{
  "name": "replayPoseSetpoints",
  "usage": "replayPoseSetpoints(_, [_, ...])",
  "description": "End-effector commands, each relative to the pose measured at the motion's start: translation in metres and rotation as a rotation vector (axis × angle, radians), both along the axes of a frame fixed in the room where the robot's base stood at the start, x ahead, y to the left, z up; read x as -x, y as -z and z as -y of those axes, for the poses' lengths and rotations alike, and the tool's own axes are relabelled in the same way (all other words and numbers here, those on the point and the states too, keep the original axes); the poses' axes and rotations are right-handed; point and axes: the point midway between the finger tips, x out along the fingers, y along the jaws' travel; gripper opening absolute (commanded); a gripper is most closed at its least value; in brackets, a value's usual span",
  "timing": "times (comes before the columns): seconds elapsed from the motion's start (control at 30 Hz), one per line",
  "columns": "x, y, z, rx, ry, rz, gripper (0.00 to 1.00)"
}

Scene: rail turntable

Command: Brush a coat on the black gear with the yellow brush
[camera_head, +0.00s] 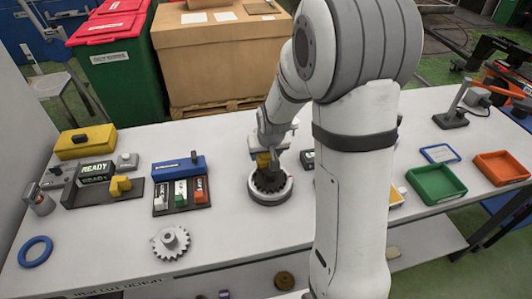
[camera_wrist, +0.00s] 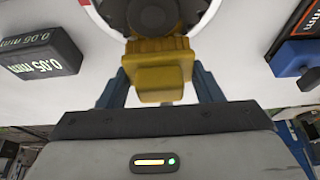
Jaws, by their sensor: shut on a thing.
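The black gear (camera_head: 269,180) lies on a round white turntable (camera_head: 270,198) near the middle of the table. It also shows at the top of the wrist view (camera_wrist: 153,16). My gripper (camera_head: 264,152) is shut on the yellow brush (camera_wrist: 158,68), with a blue finger on each side of it. I cannot tell whether the bristles touch the gear, as the brush hides that spot.
A dark block marked 0.05 (camera_wrist: 42,50) lies beside the turntable. A grey gear (camera_head: 170,242) lies in front. Green (camera_head: 436,184) and orange (camera_head: 501,167) bins stand right. My arm hides part of the table.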

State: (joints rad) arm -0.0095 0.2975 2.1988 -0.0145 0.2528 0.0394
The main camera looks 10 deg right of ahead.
Motion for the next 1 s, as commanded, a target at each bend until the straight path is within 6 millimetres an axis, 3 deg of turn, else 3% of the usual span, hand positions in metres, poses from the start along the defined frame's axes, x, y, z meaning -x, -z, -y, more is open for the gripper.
replayPoseSetpoints(1.0, [0.0046, 0.0112, -0.0007, -0.001, -0.001, 0.000, 0.41])
